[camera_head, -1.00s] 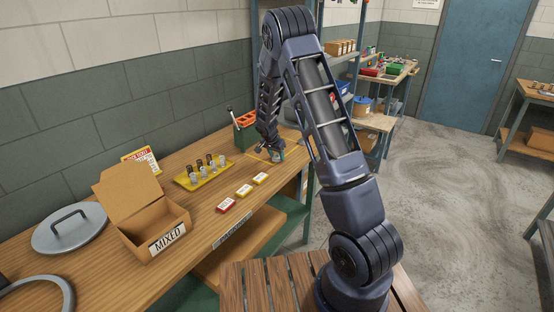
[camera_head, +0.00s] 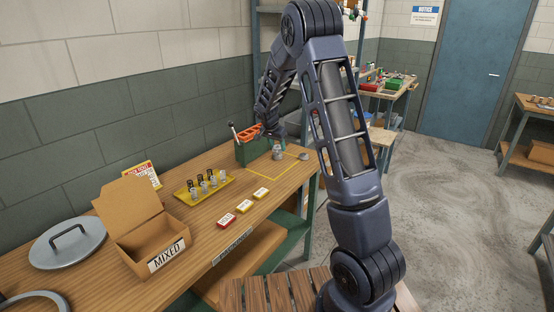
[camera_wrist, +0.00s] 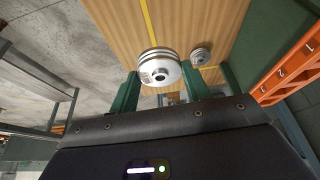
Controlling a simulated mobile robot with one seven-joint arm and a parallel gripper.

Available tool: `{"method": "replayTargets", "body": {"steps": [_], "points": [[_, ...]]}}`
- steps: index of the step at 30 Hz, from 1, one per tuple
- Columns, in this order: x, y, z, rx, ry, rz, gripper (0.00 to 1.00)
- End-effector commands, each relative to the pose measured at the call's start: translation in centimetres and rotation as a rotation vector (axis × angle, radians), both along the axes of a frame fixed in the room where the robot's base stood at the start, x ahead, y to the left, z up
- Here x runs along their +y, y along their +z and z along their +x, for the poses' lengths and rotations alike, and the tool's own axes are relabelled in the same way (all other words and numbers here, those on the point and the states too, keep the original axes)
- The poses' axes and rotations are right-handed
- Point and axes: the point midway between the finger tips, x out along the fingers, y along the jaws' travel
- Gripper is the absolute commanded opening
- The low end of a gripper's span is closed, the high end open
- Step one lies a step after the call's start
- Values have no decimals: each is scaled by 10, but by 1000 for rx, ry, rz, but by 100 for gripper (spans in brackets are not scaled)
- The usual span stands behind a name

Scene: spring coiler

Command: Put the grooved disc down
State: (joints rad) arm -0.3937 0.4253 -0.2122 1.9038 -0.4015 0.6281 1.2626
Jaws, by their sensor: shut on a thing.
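A silver grooved disc (camera_wrist: 160,68) with a dark centre hole sits between the two green fingers of my gripper (camera_wrist: 160,84) in the wrist view. My gripper is shut on it. In the head view my gripper (camera_head: 275,138) is over the far end of the bench, with the disc (camera_head: 278,154) just below it, over the area outlined by a yellow line (camera_head: 262,174). I cannot tell whether the disc touches the bench top. A second, smaller-looking round metal piece (camera_head: 304,156) rests near the outline's right corner; it also shows in the wrist view (camera_wrist: 200,56).
A green box with orange parts (camera_head: 249,152) stands left of the gripper. A yellow tray (camera_head: 193,199) with several springs, label cards (camera_head: 244,205), an open cardboard box marked MIXED (camera_head: 160,250) and a grey lid (camera_head: 68,243) lie nearer. The bench end is close on the right.

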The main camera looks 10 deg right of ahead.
Motion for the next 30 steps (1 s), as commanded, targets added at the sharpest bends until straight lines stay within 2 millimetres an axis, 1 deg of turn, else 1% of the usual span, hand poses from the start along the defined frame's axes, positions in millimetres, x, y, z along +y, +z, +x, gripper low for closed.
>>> {"method": "replayTargets", "body": {"steps": [1, 3, 9, 12, 17, 20, 23, 26, 27, 29, 30], "points": [[0, 14, 0, -3, -1, 2, 16], [0, 28, 1, -4, -1, 1, 16], [0, 56, 1, -2, 1, 1, 16], [0, 63, 0, -2, -1, 0, 16], [1, 68, 0, 0, 1, 0, 16], [11, 68, 2, 0, 17, 0, 16], [36, 70, 7, -2, 57, -1, 16], [74, 72, 12, -1, 114, -3, 16], [90, 73, 14, -1, 141, -4, 16], [117, 75, 16, -2, 182, -5, 16], [135, 75, 16, -1, 210, -6, 16]]}}
